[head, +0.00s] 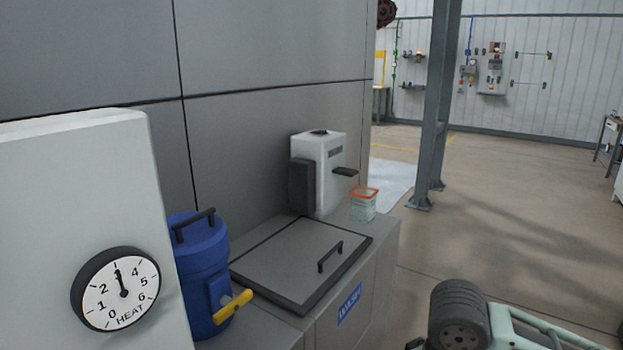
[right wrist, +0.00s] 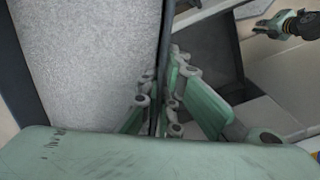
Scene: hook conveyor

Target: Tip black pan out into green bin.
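In the right wrist view, a broad, pale speckled surface lies at left between dark edges; I take the dark edge to be the rim of the black pan (right wrist: 164,40). My right gripper (right wrist: 162,100) has its green fingers close on both sides of this thin dark edge, and appears shut on it. The pan's full shape and tilt cannot be told. What looks like my left gripper (right wrist: 272,27) shows small at the top right of that view; its opening is unclear. I see no green bin in either view, and no pan in the head view.
In the head view a grey counter holds a blue canister (head: 203,262) with a yellow tap, a hatch with a handle (head: 300,262), a white dispenser (head: 322,172) and an orange-rimmed clear container (head: 363,205). A HEAT dial (head: 118,289) stands left. Floor lies open at right, past a steel post (head: 434,110).

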